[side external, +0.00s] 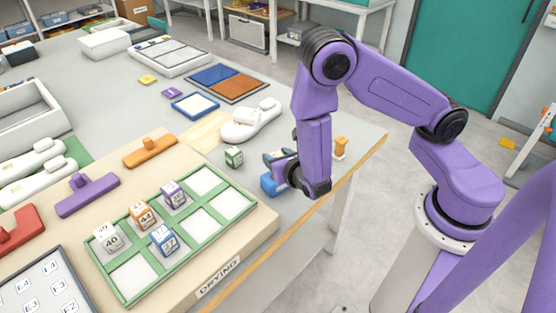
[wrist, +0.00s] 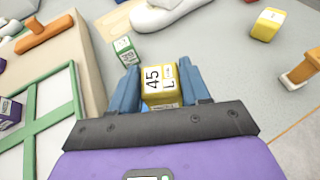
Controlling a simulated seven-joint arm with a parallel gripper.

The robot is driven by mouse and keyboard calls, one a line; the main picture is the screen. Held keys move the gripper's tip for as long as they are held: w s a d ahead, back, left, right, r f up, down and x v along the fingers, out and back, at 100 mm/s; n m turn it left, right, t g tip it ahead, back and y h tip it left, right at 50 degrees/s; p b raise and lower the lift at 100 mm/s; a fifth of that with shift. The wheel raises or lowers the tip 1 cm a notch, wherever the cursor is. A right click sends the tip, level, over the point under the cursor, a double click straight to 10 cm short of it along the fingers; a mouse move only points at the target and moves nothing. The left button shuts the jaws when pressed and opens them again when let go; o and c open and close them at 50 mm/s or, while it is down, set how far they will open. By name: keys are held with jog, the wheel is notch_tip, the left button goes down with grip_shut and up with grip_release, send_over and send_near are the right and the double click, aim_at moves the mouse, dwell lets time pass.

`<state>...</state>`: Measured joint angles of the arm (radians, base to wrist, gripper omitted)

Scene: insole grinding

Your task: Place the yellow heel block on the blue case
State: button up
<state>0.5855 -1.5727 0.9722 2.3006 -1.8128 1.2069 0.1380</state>
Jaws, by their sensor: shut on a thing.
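A yellow block (wrist: 158,76) marked "45 L" sits between the two blue fingers of my gripper (wrist: 158,88) in the wrist view, and the fingers are shut on it. In the side external view my gripper (side external: 272,172) is low over the table's right part, and the arm hides the held block. Whether it touches the table is unclear. Another yellow block (wrist: 268,24) lies at the upper right of the wrist view. A blue-rimmed white tray (side external: 179,111) lies farther back, beside a blue and brown panel pair (side external: 211,74); neither is clearly identifiable as the blue case.
A green-sided block (side external: 234,156) stands left of my gripper, near a white shoe form (side external: 250,119). An orange stamp-like piece (side external: 340,147) is near the table's right edge. A green-framed drying rack (side external: 240,205) holds several numbered blocks. Grey table behind the rack is partly clear.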

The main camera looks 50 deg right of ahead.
jog(key=shift+f, duration=0.6)
jog(key=o, duration=1.1)
jog(key=shift+f, duration=0.1)
jog(key=shift+s+a+r, duration=0.1)
jog(key=shift+s+r, duration=0.1)
jog(key=shift+r, duration=0.05)
jog(key=v, duration=1.1)
jog(key=s+d+r+m+g+h, duration=0.2)
jog(key=s+d+r+m+g, duration=0.45)
jog(key=m, duration=0.45)
jog(key=s+r+m+g+y, duration=0.2)
jog(key=s, duration=0.1)
jog(key=s+a+r+m+g+y, duration=0.1)
jog(key=s+m+g+y, duration=0.1)
jog(key=s+m+y, duration=0.1)
jog(key=s+r+m+g+y, duration=0.2)
jog(key=s+m, duration=0.1)
jog(key=shift+a+r, duration=0.35)
